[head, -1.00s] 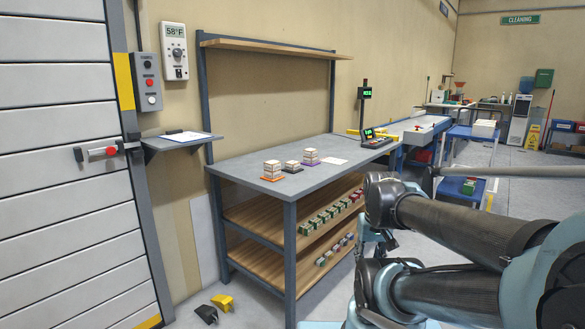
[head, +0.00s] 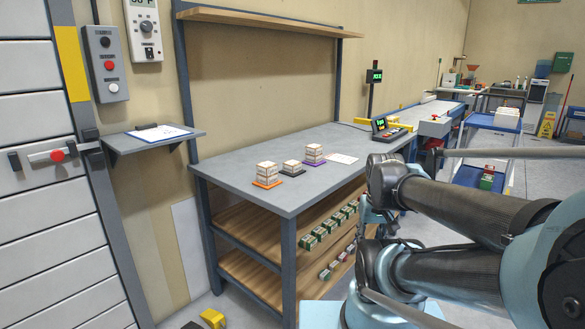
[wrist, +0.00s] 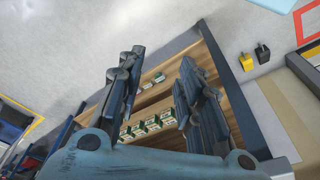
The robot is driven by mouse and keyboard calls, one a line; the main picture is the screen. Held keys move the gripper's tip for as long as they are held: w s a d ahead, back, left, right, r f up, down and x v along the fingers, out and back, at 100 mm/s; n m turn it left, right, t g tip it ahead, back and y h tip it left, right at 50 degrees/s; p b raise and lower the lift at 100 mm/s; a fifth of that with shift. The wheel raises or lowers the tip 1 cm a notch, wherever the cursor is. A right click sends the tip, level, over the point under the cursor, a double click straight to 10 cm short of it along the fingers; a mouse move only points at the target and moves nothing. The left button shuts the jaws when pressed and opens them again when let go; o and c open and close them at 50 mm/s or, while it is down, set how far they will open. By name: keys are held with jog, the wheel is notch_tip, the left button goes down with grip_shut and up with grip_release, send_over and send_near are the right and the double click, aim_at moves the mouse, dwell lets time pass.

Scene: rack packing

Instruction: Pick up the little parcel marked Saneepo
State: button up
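Small parcels stand stacked on the grey workbench (head: 240,158): one stack (head: 267,172) on an orange mat, a lower one (head: 291,165) on a black mat, and one (head: 314,152) on a purple mat. No label is legible, so I cannot tell which is marked Saneepo. In the wrist view, my gripper (wrist: 161,62) is open and empty, its fingers apart above the shelves, with green-and-white boxes (wrist: 155,122) seen between them.
A lit display unit (head: 386,128) and a white sheet (head: 341,158) lie on the bench. A clipboard shelf (head: 155,140) and a roll-up door (head: 40,200) are at left. A yellow and a black item (wrist: 247,62) lie on the floor. A blue cart (head: 484,175) stands behind my arm.

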jog(key=o, duration=0.5)
jog(key=shift+s+r, duration=0.15)
jog(key=shift+r, duration=0.05)
jog(key=o, duration=0.4)
jog(key=shift+a+r, duration=0.1)
jog(key=shift+r, duration=0.35)
jog(key=w+a+r+n+y, duration=0.1)
jog(key=w+a+r+n, duration=0.4)
jog(key=w+r, duration=0.65)
jog(key=w+a+r+n+y, duration=0.25)
jog(key=w+a+r, duration=0.55)
jog(key=w, duration=0.7)
jog(key=n, duration=0.3)
send_over(293, 163)
jog(key=s+d, duration=0.1)
jog(key=shift+t, duration=0.3)
notch_tip(293, 163, down, 7)
jog(key=shift+d+r, duration=0.1)
jog(key=shift+d, duration=0.05)
jog(key=shift+d+x, duration=0.1)
jog(key=shift+x, duration=1.25)
jog(key=shift+d+x, duration=0.15)
jog(key=shift+x, duration=1.2)
